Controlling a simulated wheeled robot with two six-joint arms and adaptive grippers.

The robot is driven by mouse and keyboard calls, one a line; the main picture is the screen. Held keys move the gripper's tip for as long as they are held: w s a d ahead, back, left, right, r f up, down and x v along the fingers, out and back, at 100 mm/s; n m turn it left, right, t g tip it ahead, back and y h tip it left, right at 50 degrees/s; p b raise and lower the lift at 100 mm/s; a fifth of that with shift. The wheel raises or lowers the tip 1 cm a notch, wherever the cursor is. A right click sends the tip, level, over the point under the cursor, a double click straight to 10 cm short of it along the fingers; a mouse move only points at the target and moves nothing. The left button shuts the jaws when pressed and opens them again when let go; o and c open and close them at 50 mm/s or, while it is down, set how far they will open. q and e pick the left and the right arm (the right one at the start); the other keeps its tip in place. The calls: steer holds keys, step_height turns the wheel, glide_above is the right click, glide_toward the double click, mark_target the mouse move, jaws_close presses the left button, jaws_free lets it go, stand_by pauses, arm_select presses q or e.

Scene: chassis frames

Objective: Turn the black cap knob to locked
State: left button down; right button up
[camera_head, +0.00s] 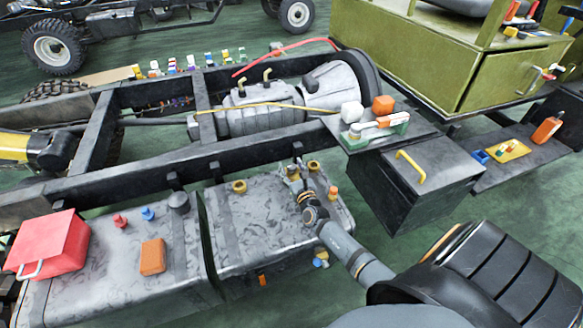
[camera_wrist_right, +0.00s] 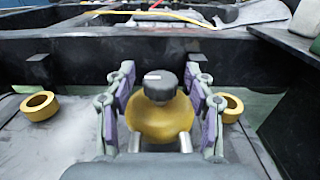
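The black cap knob (camera_wrist_right: 160,87) stands on a yellow round base (camera_wrist_right: 160,120) in the right wrist view. A short white mark on its top lies about sideways, left of the middle. My right gripper (camera_wrist_right: 160,76) is open, with one purple-padded finger on each side of the knob and gaps between pads and knob. In the head view my right gripper (camera_head: 297,180) is over the grey tank (camera_head: 260,225) between two yellow rings. There it hides the knob. My left gripper is not in view.
Yellow rings (camera_wrist_right: 40,106) and (camera_wrist_right: 230,107) flank the gripper. A dark frame rail (camera_head: 230,153) runs behind the tank. A black step box (camera_head: 410,185) is on the right. A red case (camera_head: 50,243) and orange block (camera_head: 152,256) sit on the tanks at left.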

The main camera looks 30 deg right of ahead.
steer(key=v, duration=1.2)
steer(key=shift+f, duration=0.1)
